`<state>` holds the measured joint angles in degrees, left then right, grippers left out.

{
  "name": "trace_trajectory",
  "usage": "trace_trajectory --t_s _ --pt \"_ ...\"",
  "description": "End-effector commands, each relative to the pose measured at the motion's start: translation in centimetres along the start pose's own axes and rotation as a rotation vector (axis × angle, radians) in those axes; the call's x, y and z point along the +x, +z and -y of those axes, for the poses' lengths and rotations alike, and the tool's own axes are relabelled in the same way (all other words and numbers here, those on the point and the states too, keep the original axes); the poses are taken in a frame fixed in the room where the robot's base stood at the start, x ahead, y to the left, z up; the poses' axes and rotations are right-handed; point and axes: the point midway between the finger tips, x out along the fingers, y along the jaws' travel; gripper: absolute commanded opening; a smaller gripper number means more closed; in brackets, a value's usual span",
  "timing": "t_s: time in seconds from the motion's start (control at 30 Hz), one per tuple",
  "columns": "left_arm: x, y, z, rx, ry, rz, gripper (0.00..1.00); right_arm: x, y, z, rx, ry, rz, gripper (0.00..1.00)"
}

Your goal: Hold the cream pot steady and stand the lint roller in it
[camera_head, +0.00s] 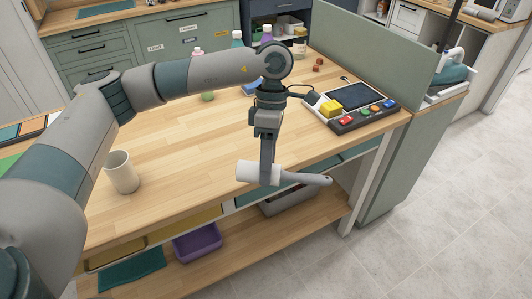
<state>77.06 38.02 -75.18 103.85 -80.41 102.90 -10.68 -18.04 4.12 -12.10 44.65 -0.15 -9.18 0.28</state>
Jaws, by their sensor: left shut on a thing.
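The cream pot (122,172) stands upright and empty-looking on the wooden worktop at the left, close to the front edge. My left gripper (269,180) points down and is shut on the lint roller (308,178). The roller lies roughly level in the grip, with its white head to the left and its grey handle to the right. It is held well to the right of the pot, near the front edge of the worktop. The fingers hide the part of the roller between them. My right gripper is not in view.
A control panel (358,106) with coloured buttons and a yellow block sits at the back right, before a green partition (378,45). Bottles (266,36) and a green ball (208,96) stand farther back. The worktop (190,150) between pot and roller is clear.

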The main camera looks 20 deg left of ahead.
Motion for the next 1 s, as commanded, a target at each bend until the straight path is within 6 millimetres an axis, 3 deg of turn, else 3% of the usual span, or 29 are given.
trace_trajectory --t_s 0.27,0.6,0.8,1.0 --pt "1.9 -0.3 2.0 0.608 0.002 -0.202 0.15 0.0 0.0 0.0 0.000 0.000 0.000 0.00" --pt "4.1 -2.5 4.0 1.355 0.002 -0.445 0.15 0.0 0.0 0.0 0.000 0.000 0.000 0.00" --pt "4.7 -3.5 4.6 1.619 0.003 -0.528 0.15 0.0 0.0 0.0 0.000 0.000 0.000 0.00" --pt "4.9 -3.9 4.7 1.696 0.002 -0.552 0.15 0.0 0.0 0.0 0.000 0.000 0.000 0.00"
